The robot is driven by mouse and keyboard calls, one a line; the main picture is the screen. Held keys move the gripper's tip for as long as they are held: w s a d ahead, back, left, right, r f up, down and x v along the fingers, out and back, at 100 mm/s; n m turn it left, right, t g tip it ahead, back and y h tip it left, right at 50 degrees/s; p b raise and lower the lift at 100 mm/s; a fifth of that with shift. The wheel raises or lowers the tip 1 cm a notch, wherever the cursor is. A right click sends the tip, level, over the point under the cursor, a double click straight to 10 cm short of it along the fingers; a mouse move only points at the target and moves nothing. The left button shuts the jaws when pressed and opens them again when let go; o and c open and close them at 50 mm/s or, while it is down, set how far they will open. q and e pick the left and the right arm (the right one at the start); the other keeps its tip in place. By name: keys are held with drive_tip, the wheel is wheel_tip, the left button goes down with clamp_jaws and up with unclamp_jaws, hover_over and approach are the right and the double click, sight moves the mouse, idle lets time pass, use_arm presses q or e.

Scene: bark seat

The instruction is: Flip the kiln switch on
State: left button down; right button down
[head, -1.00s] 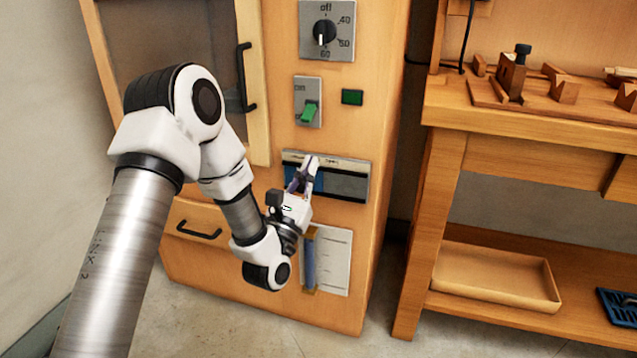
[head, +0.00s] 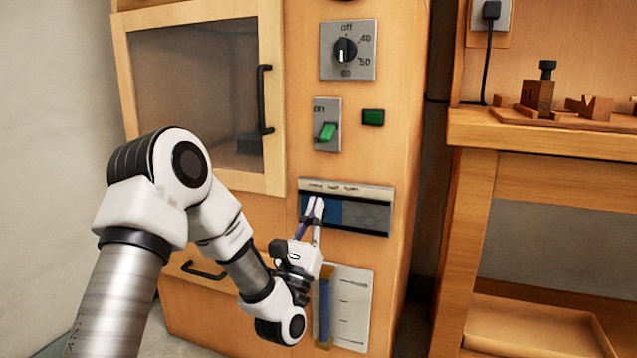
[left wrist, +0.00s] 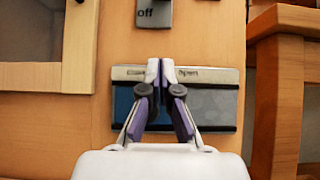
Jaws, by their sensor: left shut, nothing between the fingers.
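The kiln switch is a green lever (head: 327,131) on a grey plate (head: 320,107) marked "on" at the top. The lever sits in the lower part of the plate, away from the "on" mark. In the left wrist view only the plate's lower end (left wrist: 153,14), marked "off", shows at the top; the lever is out of that view. My left gripper (head: 314,207) is shut and empty, below the switch, in front of a wide blue-and-grey panel (head: 362,216). In the left wrist view its fingertips (left wrist: 160,64) meet over that panel's top strip. My right gripper is not in view.
A dial (head: 346,50) sits above the switch and a green indicator (head: 373,117) to its right. A glass door with a black handle (head: 265,100) is at left. A white chart (head: 350,310) hangs below. A wooden bench (head: 560,135) stands at right.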

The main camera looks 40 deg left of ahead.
sight(328, 134)
use_arm(q)
drive_tip(key=p+x, duration=0.3)
drive_tip(key=p, duration=0.2)
drive_tip(key=p+x, duration=0.4)
drive_tip(key=p, duration=0.1)
drive_tip(key=shift+r, duration=0.45)
drive_tip(key=shift+w+a+r+b, duration=0.15)
drive_tip(key=shift+w+b, duration=0.45)
drive_tip(key=shift+b, duration=0.35)
drive_tip(key=r, duration=0.2)
drive_tip(key=s+r+b, duration=0.1)
drive_tip(key=r, duration=0.1)
drive_tip(key=shift+s+d, duration=0.25)
